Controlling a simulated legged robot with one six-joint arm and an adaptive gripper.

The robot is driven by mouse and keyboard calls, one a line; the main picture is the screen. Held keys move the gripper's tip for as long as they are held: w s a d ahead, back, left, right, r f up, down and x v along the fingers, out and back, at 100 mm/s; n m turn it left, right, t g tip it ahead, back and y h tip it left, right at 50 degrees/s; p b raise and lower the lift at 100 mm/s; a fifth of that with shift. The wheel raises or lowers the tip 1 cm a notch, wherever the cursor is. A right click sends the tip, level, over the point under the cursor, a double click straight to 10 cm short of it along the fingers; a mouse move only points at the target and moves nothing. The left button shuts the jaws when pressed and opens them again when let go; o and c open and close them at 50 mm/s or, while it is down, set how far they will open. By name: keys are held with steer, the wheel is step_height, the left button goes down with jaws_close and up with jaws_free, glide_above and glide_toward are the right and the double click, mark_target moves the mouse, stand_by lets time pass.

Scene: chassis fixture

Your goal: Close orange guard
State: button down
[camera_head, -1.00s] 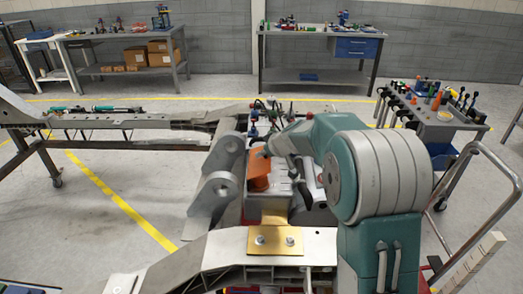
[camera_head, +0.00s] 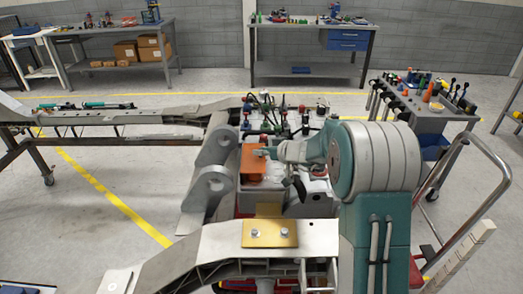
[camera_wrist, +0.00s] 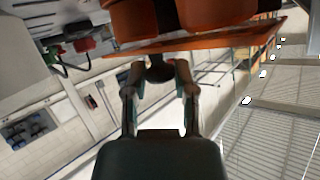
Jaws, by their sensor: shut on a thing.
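The orange guard (camera_head: 253,166) is on the machine fixture, just right of the grey lugged brackets in the head view. In the wrist view its orange panels (camera_wrist: 205,42) fill the top of the picture. My gripper (camera_wrist: 160,78) is shut on a dark knob (camera_wrist: 158,68) at the guard's edge, with one finger on each side. In the head view my gripper (camera_head: 266,152) reaches the guard from the right and is small there. The guard's hinge and far side are hidden, so its exact angle is hard to tell.
A grey chassis frame (camera_head: 110,117) runs left, and a beam with a brass plate (camera_head: 269,233) lies in front. Several hoses and coloured knobs (camera_head: 285,115) stand behind the guard. A tool cart (camera_head: 430,122) is at the right. Workbenches line the back wall.

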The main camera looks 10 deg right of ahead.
steer(key=shift+s+f, duration=0.1)
steer(key=shift+f, duration=0.25)
steer(key=shift+c, duration=2.2)
jaws_free()
steer(key=shift+r, duration=0.2)
steer(key=shift+d+r, duration=0.1)
steer(key=shift+d, duration=0.1)
steer(key=v, duration=1.1)
steer(key=shift+s+d, duration=0.15)
steer(key=shift+s, duration=0.05)
